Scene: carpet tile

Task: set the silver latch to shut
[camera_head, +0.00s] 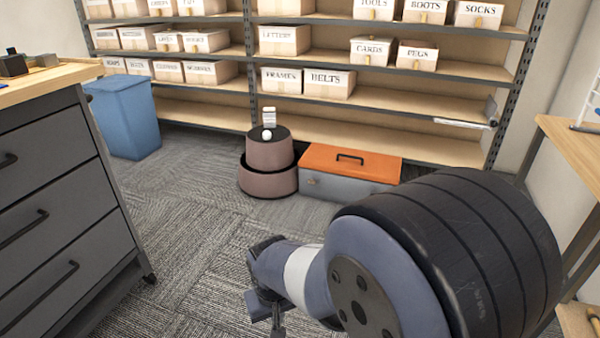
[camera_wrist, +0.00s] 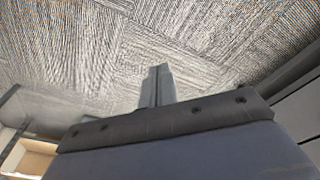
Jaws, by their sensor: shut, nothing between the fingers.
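A silver bar (camera_head: 462,123) with a dark end lies along the right end of a shelf edge, beside the dark upright. It may be the silver latch; it is too small to tell its setting. A small fitting (camera_head: 312,181) shows on the front of the grey box with an orange lid (camera_head: 345,162), too small to make out. My gripper (camera_head: 277,325) points down over the carpet, well in front of the box and far from the bar. In the wrist view its fingers (camera_wrist: 158,85) are together and empty, with only carpet beyond them.
Brown round containers (camera_head: 268,172) stand left of the box, with a white ball on top. A blue bin (camera_head: 124,118) and dark drawers (camera_head: 50,200) are at left. A wooden table (camera_head: 575,150) stands at right. Carpet (camera_head: 185,235) between is clear.

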